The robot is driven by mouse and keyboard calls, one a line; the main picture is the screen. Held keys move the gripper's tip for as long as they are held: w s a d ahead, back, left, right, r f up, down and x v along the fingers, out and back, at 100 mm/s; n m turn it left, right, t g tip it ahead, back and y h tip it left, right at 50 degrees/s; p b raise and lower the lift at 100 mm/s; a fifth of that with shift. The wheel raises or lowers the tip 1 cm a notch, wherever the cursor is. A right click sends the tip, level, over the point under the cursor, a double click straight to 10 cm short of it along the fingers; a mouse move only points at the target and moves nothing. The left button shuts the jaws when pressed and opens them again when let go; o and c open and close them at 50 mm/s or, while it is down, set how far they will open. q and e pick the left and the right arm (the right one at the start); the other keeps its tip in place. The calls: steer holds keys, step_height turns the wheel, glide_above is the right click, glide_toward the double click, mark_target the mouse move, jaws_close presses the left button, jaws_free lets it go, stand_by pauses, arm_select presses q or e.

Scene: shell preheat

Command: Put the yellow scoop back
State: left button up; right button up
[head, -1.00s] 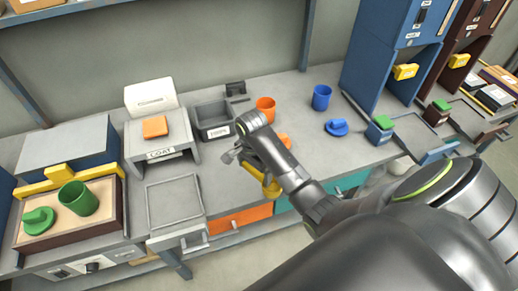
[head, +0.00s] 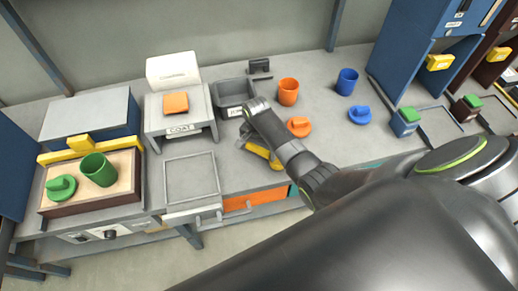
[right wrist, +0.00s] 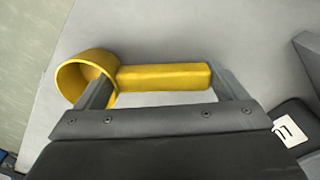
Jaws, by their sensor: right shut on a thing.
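The yellow scoop (head: 263,155) is in my right gripper (head: 247,141), near the front edge of the bench in the head view. In the right wrist view the round cup of the scoop (right wrist: 160,78) is at the left and its straight handle runs right, between the fingers of my right gripper (right wrist: 165,90). My right arm partly hides the scoop in the head view. A grey open bin (head: 222,101) with a label stands just behind the gripper. My left gripper is not in view.
An orange cup (head: 288,92) and orange lid (head: 299,127) stand right of the gripper, with a blue cup (head: 347,82) and blue lid (head: 360,115) farther right. A coat-labelled grey stand (head: 180,130) holds an orange block. A green cup (head: 98,170) sits far left.

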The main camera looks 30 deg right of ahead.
mark_target(258, 149)
steer(key=shift+f, duration=0.45)
steer(key=o, duration=0.5)
steer(key=shift+f, duration=0.2)
steer(key=shift+o, duration=1)
step_height(258, 149, up, 12)
steer(key=shift+w+r, duration=0.2)
steer(key=shift+a, duration=0.1)
